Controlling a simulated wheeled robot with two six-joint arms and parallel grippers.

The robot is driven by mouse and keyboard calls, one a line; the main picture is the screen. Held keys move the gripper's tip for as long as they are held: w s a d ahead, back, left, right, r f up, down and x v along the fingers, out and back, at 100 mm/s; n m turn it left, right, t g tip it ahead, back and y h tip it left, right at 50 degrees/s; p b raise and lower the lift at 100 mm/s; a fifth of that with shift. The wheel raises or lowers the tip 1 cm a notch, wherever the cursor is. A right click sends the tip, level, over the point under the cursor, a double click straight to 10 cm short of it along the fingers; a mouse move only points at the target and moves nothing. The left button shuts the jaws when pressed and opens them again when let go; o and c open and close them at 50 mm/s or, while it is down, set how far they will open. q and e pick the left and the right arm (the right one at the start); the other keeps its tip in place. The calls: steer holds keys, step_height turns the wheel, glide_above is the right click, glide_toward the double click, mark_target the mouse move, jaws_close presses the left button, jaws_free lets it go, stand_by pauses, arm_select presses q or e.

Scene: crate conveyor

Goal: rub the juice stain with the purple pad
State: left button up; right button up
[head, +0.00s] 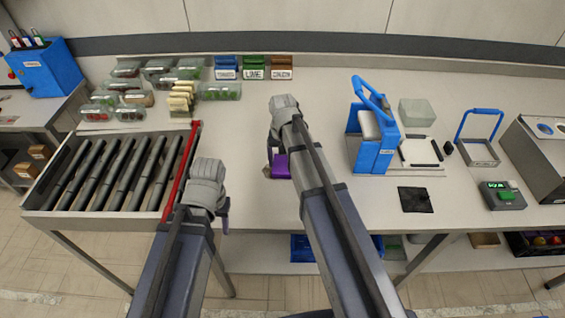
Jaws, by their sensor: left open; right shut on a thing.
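The purple pad (282,168) is at the middle of the white counter, below the wrist of my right arm. My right gripper (275,160) is shut on the pad, partly hidden by its own wrist. The pad is at or close to the counter top; I cannot tell whether it touches. My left gripper (225,215) is open by the counter's front edge, right of the roller conveyor, mostly hidden behind its wrist. I cannot make out the juice stain; the pad or my arms may cover it.
The roller conveyor (50,197) with a red bar (183,165) lies left. Clear packs (129,113) and labelled blocks (254,68) stand behind. A blue carrier (372,155), a dark square (415,199) and a scale (502,196) are right. The counter between pad and carrier is mostly clear.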

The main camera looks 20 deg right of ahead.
steer(key=shift+w+d+f, duration=0.1)
steer(key=shift+w+d, duration=0.15)
steer(key=shift+w, duration=0.6)
steer(key=shift+w+d, duration=0.25)
steer(key=shift+w, duration=0.55)
steer(key=shift+s+a+f, duration=0.1)
steer(key=shift+s+a, duration=0.2)
steer(key=shift+s, duration=0.65)
steer(key=shift+s+a, duration=0.25)
steer(key=shift+s, duration=0.7)
steer(key=shift+s, duration=0.1)
